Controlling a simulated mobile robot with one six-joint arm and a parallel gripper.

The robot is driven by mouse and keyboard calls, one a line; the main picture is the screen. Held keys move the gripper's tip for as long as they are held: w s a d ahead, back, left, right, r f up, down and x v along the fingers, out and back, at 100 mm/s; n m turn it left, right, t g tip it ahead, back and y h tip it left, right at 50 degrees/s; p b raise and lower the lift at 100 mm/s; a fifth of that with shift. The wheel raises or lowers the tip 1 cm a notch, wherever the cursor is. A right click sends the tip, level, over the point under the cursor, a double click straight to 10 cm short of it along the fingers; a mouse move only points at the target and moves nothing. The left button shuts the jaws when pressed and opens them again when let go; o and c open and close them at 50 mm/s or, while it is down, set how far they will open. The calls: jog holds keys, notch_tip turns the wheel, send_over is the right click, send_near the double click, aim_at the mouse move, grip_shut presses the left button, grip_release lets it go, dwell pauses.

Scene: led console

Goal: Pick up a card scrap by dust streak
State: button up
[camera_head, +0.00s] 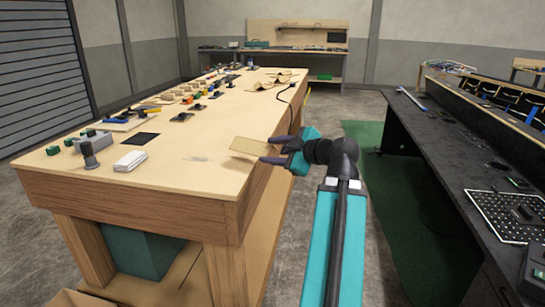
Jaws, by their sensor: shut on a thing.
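My gripper (276,152) is at the right edge of the wooden workbench (165,177), pointing left over its top. It is shut on a tan card scrap (250,146), a flat piece that sticks out to the left of the fingers. The card looks a little above the bench top; the exact gap is hard to tell. A faint grey dust streak (196,158) lies on the bench top to the left of the card.
A folded white cloth (131,161), a black square (146,138) and a dark knob-like object (89,155) are on the bench's left part. Several small tools and parts lie farther back. A dark desk (440,165) stands at right. The near bench top is clear.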

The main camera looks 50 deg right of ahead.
jog(key=shift+s+a+b, duration=0.25)
jog(key=shift+a+b, duration=0.05)
jog(key=shift+r, duration=0.15)
dwell(0.6)
